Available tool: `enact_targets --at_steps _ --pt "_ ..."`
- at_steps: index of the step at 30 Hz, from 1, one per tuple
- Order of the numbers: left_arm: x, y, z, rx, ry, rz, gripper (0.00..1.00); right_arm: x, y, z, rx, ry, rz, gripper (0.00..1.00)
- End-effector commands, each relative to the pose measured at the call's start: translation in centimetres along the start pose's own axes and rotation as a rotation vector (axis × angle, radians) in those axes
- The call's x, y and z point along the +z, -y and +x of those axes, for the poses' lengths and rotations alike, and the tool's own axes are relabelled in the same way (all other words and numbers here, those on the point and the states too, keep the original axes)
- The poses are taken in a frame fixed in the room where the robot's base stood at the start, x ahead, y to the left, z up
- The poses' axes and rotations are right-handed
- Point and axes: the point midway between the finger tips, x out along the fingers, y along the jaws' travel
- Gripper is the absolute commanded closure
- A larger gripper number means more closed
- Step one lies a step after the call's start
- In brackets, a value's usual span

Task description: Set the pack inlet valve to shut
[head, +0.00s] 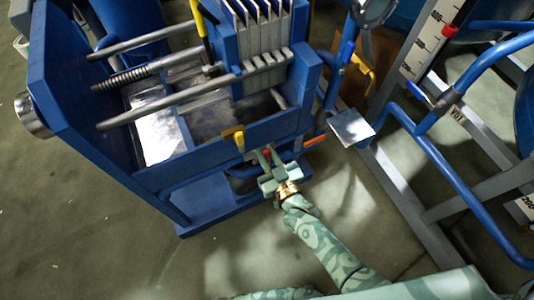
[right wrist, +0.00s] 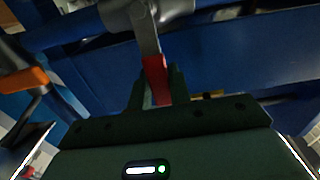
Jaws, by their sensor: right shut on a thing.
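The valve lever with a red grip (head: 267,153) is at the front of the blue filter-press frame, low down. In the right wrist view its red grip (right wrist: 155,77) sits at the end of a grey metal lever (right wrist: 143,30) that runs up to a grey valve body (right wrist: 165,8). My right gripper (head: 267,160) is shut on the red grip, with a finger on each side of it in the right wrist view (right wrist: 155,95). In the head view the gripper hides most of the valve. No valve label is readable. My left gripper is out of view.
A yellow handle (head: 239,141) is just left of my right gripper, and an orange handle (head: 314,141) is to its right. The blue press frame (head: 180,165) stands close behind. A metal plate (head: 351,127) and blue pipes (head: 450,170) lie right. Open floor (head: 90,245) is at lower left.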

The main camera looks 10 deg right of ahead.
Motion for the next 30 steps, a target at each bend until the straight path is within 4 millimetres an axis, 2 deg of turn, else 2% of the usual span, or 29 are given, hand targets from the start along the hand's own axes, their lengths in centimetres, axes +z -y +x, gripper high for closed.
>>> enact_targets --at_steps 4,5,7,16,20,23,30 --pt "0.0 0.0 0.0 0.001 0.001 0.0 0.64 0.3 0.1 -0.2 -0.005 0.009 -0.008 1.0" --pt "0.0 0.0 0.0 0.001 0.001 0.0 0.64 0.3 0.2 -0.2 -0.005 0.009 -0.008 0.78" --pt "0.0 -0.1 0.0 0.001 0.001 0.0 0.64 0.3 0.1 -0.2 -0.004 0.009 -0.008 0.58" --pt "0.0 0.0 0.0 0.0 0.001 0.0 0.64 0.1 0.1 -0.2 -0.002 0.004 -0.004 0.58" --pt "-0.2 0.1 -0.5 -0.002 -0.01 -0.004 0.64 -0.1 0.1 -1.4 -0.002 0.004 -0.005 0.58" --pt "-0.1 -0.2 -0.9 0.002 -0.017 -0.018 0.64 -0.3 0.1 -3.4 -0.003 0.003 -0.006 0.58" --pt "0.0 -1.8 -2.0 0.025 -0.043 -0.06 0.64 -0.3 0.0 -10.1 -0.003 0.005 -0.006 0.58"
